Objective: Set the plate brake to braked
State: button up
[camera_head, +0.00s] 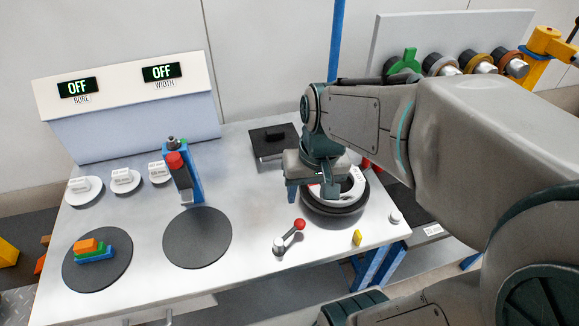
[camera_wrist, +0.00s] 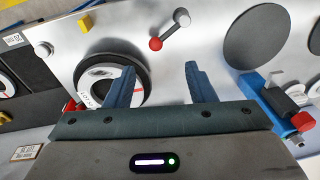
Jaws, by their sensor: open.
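A short lever with a red ball knob (camera_head: 299,224) and a grey pivot (camera_head: 279,243) stands on the bench; it looks like the plate brake. Its red end points back and right, towards the round black plate (camera_head: 335,212) that carries a white ring. In the wrist view the lever (camera_wrist: 168,31) lies beyond the fingertips, with the plate and ring (camera_wrist: 110,75) behind the left finger. My gripper (camera_wrist: 160,75) is open and empty. In the head view my gripper (camera_head: 308,190) hangs above the plate's left side, behind the lever and apart from it.
A yellow block (camera_head: 357,238) and a small white knob (camera_head: 395,216) sit right of the lever. A blue post with a red part (camera_head: 180,175) stands left, by a black disc (camera_head: 197,238). Another disc (camera_head: 75,275) holds coloured blocks. Bare bench surrounds the lever's left side.

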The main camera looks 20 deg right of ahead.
aim_at(301, 219)
jog(key=w+d+f+m+g+y+p, duration=0.3)
jog(key=w+d+f+m+g+p, duration=0.15)
jog(key=w, duration=0.35)
jog(key=shift+n, duration=0.45)
jog(key=x, duration=1.3)
jog(key=shift+w+d+f+p, duration=0.15)
jog(key=shift+f+p, duration=0.25)
grip_shut()
